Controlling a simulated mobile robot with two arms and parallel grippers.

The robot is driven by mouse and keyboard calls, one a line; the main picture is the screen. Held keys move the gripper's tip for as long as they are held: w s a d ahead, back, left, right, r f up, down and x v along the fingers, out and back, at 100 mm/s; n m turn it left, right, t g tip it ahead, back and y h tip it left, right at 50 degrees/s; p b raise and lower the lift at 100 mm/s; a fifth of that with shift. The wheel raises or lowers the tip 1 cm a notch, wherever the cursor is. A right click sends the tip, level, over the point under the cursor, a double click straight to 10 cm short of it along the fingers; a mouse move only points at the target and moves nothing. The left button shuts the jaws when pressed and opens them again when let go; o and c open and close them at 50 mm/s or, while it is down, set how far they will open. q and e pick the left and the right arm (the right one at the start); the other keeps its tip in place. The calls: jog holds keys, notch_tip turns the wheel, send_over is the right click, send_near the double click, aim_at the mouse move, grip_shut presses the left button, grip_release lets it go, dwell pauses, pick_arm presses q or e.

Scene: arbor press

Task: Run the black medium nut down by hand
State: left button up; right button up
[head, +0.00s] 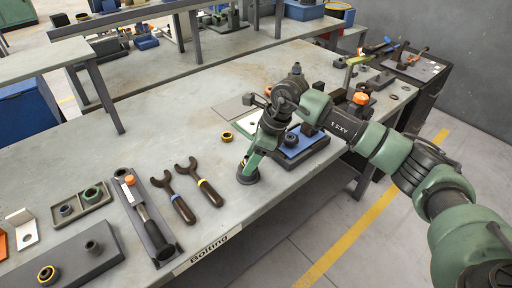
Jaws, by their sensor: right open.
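My right gripper (250,164) reaches in from the right and points down over the bench. It is open. A dark round piece (247,178) shows at its fingertips, low over the bench; I cannot tell whether it is a nut or touches the fingers. Another dark round piece (290,138), possibly the black medium nut, sits on a blue plate (304,147) just right of the gripper, partly hidden by my arm. A small tray (101,203) at the left holds a green-rimmed nut (92,194) and a dark bluish nut (66,210). My left gripper is not in view.
Two open-ended wrenches (178,205) (210,192) lie left of my right gripper, beside a tool in a grey holder (166,250). A yellow-ringed part (227,136) lies behind the gripper. A dark block (70,262) fills the near left. The bench (150,130) behind the wrenches is clear.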

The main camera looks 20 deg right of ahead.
jog(key=shift+w+a+f, duration=0.1)
jog(key=shift+a+f, duration=0.1)
jog(key=shift+f, duration=0.1)
grip_shut()
dwell(0.5)
